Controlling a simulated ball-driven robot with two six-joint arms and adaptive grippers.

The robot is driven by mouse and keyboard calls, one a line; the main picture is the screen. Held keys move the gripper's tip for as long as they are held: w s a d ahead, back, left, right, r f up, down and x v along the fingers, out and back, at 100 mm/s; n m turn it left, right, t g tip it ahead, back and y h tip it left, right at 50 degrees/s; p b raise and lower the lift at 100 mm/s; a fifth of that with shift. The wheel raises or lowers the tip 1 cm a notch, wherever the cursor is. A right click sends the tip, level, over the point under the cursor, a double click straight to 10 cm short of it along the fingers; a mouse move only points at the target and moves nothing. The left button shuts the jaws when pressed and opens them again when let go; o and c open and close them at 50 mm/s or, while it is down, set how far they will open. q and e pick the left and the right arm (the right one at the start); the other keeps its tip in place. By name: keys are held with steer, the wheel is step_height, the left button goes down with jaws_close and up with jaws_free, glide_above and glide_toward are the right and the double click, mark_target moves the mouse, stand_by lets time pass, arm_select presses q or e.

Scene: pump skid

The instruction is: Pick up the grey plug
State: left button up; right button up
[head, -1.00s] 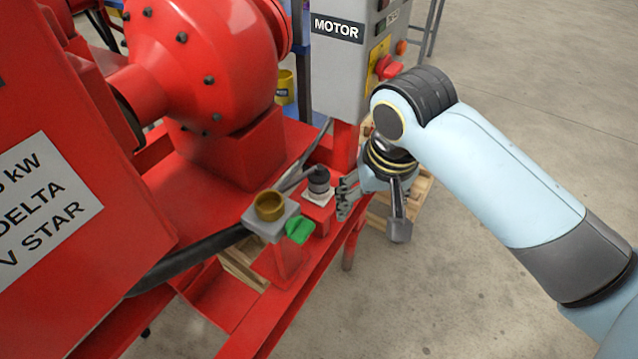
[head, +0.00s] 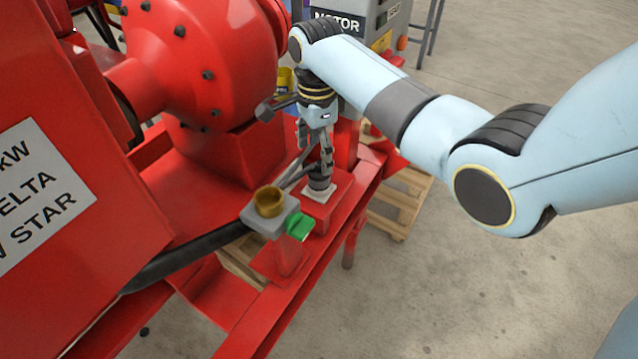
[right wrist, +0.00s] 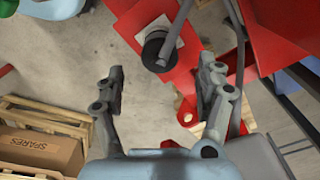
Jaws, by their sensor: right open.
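The grey plug (head: 319,183) stands upright on a pale square plate on a red bracket, with a grey cable running from it. It also shows in the right wrist view (right wrist: 157,46), seen from above beyond the fingers. My right gripper (head: 316,166) points down right above the plug, its fingers hiding part of the plug's top. In the right wrist view my right gripper (right wrist: 160,68) is open, with nothing between its fingertips, and the plug lies roughly in line with the gap. My left gripper is not in view.
A grey block with a brass-coloured round socket (head: 269,202) and a green flap (head: 299,227) stands just in front of the plug. The red pump (head: 205,65) rises behind to the left. The grey motor box is behind my arm. Clear floor lies to the right.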

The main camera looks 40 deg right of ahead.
mark_target(319, 161)
step_height(319, 161, down, 6)
steer(key=shift+s+d+r+b, duration=0.1)
steer(key=shift+d+r+b, duration=0.1)
steer(key=shift+b, duration=0.4)
steer(key=c, duration=1.4)
steer(key=shift+r, duration=0.45)
steer(key=r, duration=0.1)
steer(key=r+p, duration=0.1)
steer(key=r, duration=0.2)
steer(key=shift+s+d+p, duration=0.3)
steer(key=s+d+r, duration=0.2)
steer(key=s+d+r+p, duration=0.1)
steer(key=s+d+r, duration=0.1)
steer(key=s+d, duration=0.1)
steer(key=s+d+r+p, duration=0.1)
steer(key=s+d+r, duration=0.1)
steer(key=s, duration=0.1)
steer(key=shift+d+r, duration=0.1)
steer(key=shift+d, duration=0.05)
